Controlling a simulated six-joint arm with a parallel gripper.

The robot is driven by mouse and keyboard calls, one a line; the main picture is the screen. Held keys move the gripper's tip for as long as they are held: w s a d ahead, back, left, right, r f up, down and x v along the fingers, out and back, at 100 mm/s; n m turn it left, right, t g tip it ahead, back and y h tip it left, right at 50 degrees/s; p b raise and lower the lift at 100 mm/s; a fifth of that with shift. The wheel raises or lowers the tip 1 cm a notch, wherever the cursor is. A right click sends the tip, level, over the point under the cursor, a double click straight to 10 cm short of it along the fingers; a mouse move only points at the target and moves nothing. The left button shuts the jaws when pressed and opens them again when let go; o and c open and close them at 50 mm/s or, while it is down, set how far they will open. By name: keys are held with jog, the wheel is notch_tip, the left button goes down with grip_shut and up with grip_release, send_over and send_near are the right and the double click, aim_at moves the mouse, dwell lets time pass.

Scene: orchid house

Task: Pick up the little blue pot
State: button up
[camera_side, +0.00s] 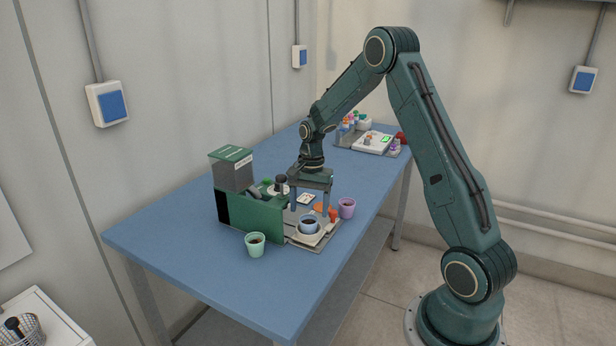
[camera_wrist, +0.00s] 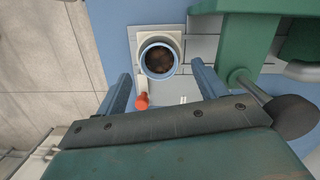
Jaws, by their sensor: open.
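The little blue pot (camera_side: 309,227), with dark contents, stands upright on a pale square plate (camera_side: 299,238) beside the green machine. In the wrist view the blue pot (camera_wrist: 158,73) shows from above, its round rim ahead of my jaws. My gripper (camera_side: 309,212) points down over the plate, its two fingers apart with nothing between them. In the wrist view the gripper's fingers (camera_wrist: 161,72) lie to the left and right of the pot's near side. Whether they touch the pot cannot be told.
The green machine (camera_side: 250,210) stands close on the left. A mint green pot (camera_side: 255,244) is in front and a purple pot (camera_side: 347,208) to the right. An orange-tipped part (camera_wrist: 142,100) lies near the left finger. The blue table (camera_side: 180,260) is clear at front left.

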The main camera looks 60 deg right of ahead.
aim_at(309, 215)
jog(key=shift+s+a+f, duration=0.1)
jog(key=shift+a+f, duration=0.05)
jog(key=shift+f, duration=0.7)
jog(key=shift+a+f, duration=0.15)
jog(key=shift+f, duration=0.7)
jog(key=c, duration=1.1)
jog(key=shift+r, duration=0.2)
notch_tip(309, 215, up, 20)
jog(key=shift+f, duration=0.15)
